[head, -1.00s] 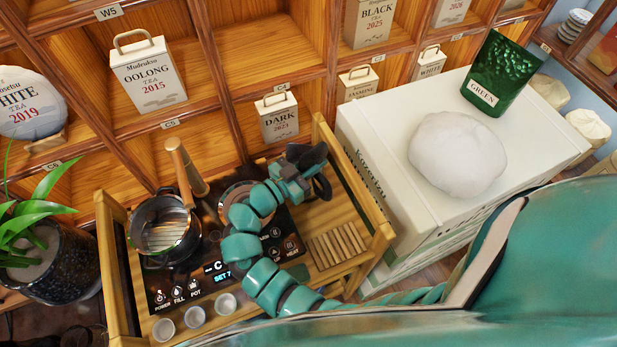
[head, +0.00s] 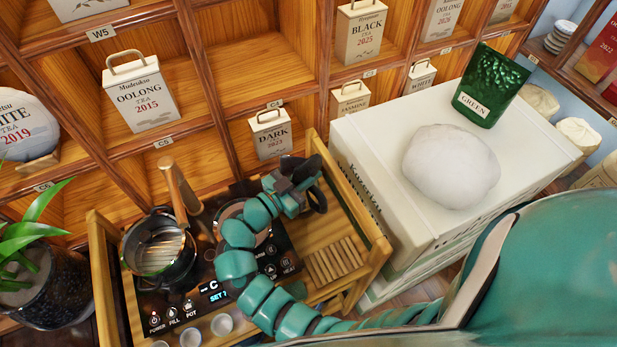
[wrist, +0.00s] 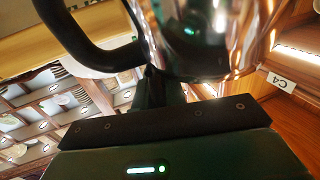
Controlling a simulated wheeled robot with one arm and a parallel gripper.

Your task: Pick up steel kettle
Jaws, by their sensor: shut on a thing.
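The steel kettle (wrist: 205,38) fills the top of the wrist view, its shiny rounded body close to the camera. Its thick black handle (wrist: 82,48) curves down to the left. My gripper (wrist: 160,88) is shut on the kettle; the exact contact is dark and hard to make out. In the head view my gripper (head: 298,175) is over the back right of the wooden tea tray. A dark loop beside it may be the kettle's handle. The kettle's body is mostly hidden there behind my arm.
The tray (head: 376,250) holds a glass pot (head: 158,250) with a wooden handle, a black control panel (head: 190,308) and small cups. A white box (head: 385,215) stands close on the right. Shelves with tea tins (head: 270,133) rise just behind. A plant (head: 35,290) is at left.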

